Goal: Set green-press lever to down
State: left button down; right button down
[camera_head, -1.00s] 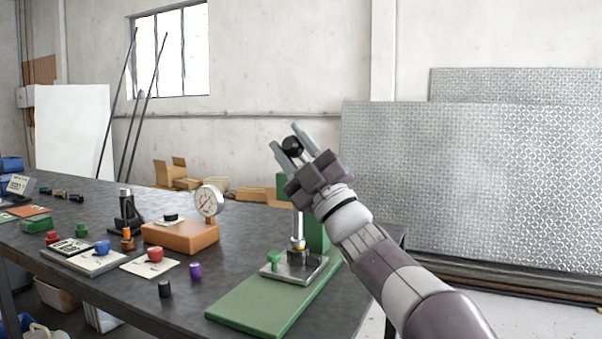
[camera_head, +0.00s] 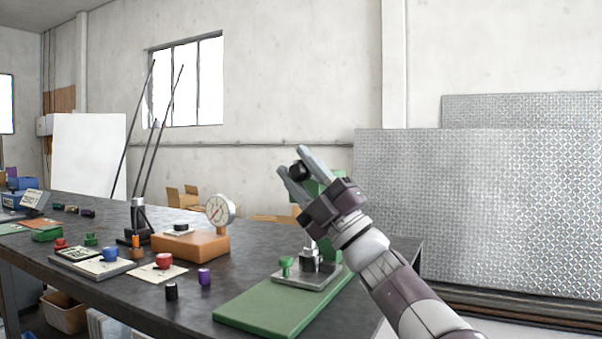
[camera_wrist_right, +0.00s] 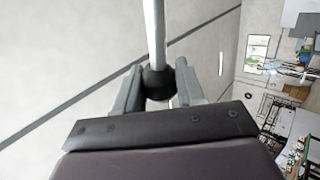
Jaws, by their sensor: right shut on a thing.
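The green press stands at the right end of the dark bench, its flat green base (camera_head: 272,308) reaching towards the front edge. Part of its green upright (camera_head: 326,180) shows behind my right gripper (camera_head: 294,167), which hides most of the rest. The right gripper is shut on the lever's black ball knob (camera_head: 298,171). In the right wrist view, the knob (camera_wrist_right: 158,82) sits between the fingers and the pale lever rod (camera_wrist_right: 155,30) runs up from it. The knob is about level with the press's upper part. My left gripper is out of view.
A steel plate (camera_head: 308,276) with a small green knob (camera_head: 286,265) lies on the press base. Left of it stand an orange block (camera_head: 190,244) with a dial gauge (camera_head: 220,209) and several small coloured parts. Patterned metal sheets (camera_head: 480,205) lean at the wall.

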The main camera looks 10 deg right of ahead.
jog(key=shift+w+a+f, duration=0.1)
jog(key=shift+a+f, duration=0.05)
jog(key=shift+f, duration=0.2)
jog(key=c, duration=0.8)
grip_release()
jog(key=shift+o, duration=0.3)
jog(key=shift+s+a+r, duration=0.1)
jog(key=shift+s+r, duration=0.1)
jog(key=shift+s, duration=0.15)
jog(key=shift+d+f, duration=0.2)
jog(key=b+v, duration=0.1)
jog(key=v, duration=1.1)
jog(key=shift+s+f, duration=0.1)
